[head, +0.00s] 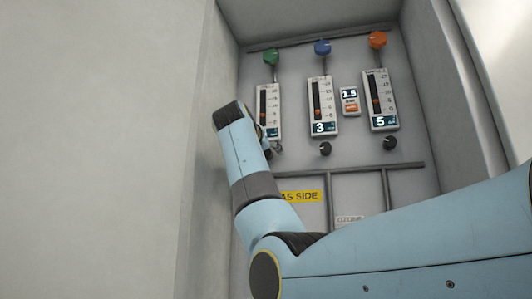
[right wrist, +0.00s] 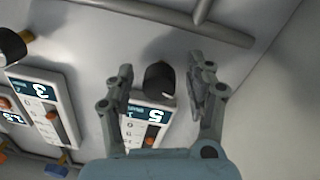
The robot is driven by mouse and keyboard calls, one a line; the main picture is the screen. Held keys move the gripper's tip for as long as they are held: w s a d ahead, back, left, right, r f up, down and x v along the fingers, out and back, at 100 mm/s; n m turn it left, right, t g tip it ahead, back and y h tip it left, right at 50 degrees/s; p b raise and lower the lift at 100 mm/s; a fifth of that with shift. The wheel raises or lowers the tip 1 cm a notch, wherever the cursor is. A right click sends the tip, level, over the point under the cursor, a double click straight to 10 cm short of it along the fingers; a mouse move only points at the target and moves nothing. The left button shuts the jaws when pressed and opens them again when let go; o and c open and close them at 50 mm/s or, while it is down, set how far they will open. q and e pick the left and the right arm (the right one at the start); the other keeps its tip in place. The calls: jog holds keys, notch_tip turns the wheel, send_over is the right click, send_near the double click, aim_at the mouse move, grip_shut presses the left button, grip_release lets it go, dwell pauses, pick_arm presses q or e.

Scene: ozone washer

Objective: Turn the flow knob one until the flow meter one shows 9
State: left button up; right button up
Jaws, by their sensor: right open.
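The leftmost flow meter (head: 266,97) is a white upright gauge with a dark tube, its lower part partly hidden by my right arm in the head view. In the upside-down right wrist view its display (right wrist: 152,114) reads 5. The black flow knob (right wrist: 159,78) below it stands between the two fingers of my right gripper (right wrist: 161,70). The fingers are open, with a visible gap on each side of the knob. In the head view my right gripper (head: 275,148) is mostly hidden behind the wrist, and so is this knob. My left gripper is not in view.
The middle meter (head: 318,105) reads 3, with a black knob (head: 325,149) below. The right meter (head: 379,101) reads 5, with another knob (head: 390,143). A small 1.5 display (head: 349,101) sits between them. A grey pipe (right wrist: 175,20) runs near the fingertips; the recess wall is close beside.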

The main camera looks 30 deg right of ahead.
grip_shut()
dwell(0.4)
jog(key=shift+m, duration=0.3)
jog(key=m, duration=0.8)
jog(key=shift+w+m+y, duration=0.1)
jog(key=shift+m+y, duration=0.3)
dwell(0.5)
grip_release()
